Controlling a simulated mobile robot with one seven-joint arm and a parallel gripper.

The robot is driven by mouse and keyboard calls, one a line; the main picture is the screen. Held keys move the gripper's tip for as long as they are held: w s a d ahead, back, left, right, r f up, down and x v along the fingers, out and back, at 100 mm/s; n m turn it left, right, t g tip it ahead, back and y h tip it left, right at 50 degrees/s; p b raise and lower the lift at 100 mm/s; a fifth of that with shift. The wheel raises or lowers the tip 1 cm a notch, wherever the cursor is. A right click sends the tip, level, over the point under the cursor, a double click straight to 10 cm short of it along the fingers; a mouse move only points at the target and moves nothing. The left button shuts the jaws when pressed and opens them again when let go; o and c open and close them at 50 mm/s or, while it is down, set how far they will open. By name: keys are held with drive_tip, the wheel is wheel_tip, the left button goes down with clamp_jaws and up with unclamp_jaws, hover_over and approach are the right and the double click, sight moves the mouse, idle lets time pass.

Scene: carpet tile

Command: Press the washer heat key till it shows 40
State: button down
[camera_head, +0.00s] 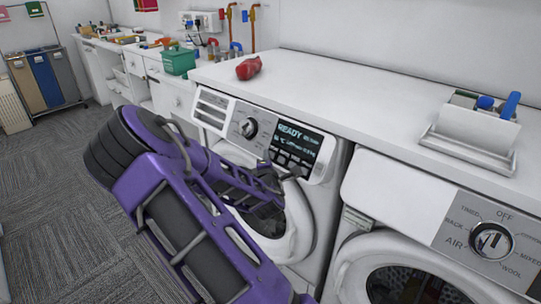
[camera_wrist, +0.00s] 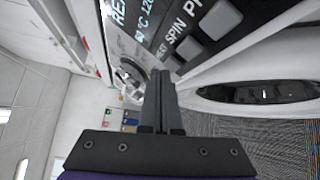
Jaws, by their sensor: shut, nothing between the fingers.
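The washer (camera_head: 318,184) has a control panel with a lit display (camera_head: 297,141) reading READY. In the wrist view the display (camera_wrist: 143,20) shows a second line that seems to read 60 °C, then digits cut off. Below it is a row of grey square keys; one is labelled SPIN (camera_wrist: 189,47), and another label starts with PR. A partly covered label lies left of SPIN, and the key by it is mostly hidden by my fingertips. My gripper (camera_wrist: 162,76) is shut and empty, its tips close to that key; touching or apart I cannot tell. In the head view it (camera_head: 277,178) is near the panel's lower edge.
A round knob (camera_head: 247,127) sits left of the display. The washer door (camera_head: 295,225) is below the panel. A dryer (camera_head: 400,207) with a dial stands to the right. A red object (camera_head: 248,68) and a tray (camera_head: 470,140) are on the counter above.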

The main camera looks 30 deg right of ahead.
drive_tip(key=shift+w+d+f, duration=0.1)
drive_tip(key=shift+d+f, duration=0.05)
drive_tip(key=shift+d, duration=0.2)
idle(0.3)
idle(0.3)
drive_tip(key=shift+s+a+r, duration=0.25)
drive_tip(key=shift+a+r, duration=0.1)
drive_tip(key=shift+a, duration=0.3)
drive_tip(key=shift+p, duration=0.3)
drive_tip(key=shift+s+a+r+p, duration=0.3)
drive_tip(key=shift+a+r, duration=0.1)
drive_tip(key=shift+a, duration=0.3)
drive_tip(key=shift+s+a+r+p, duration=0.2)
drive_tip(key=shift+a+r+p, duration=0.15)
drive_tip(key=shift+a, duration=0.4)
drive_tip(key=shift+s+a+r+p, duration=0.3)
drive_tip(key=shift+a+r, duration=0.1)
drive_tip(key=shift+a, duration=0.3)
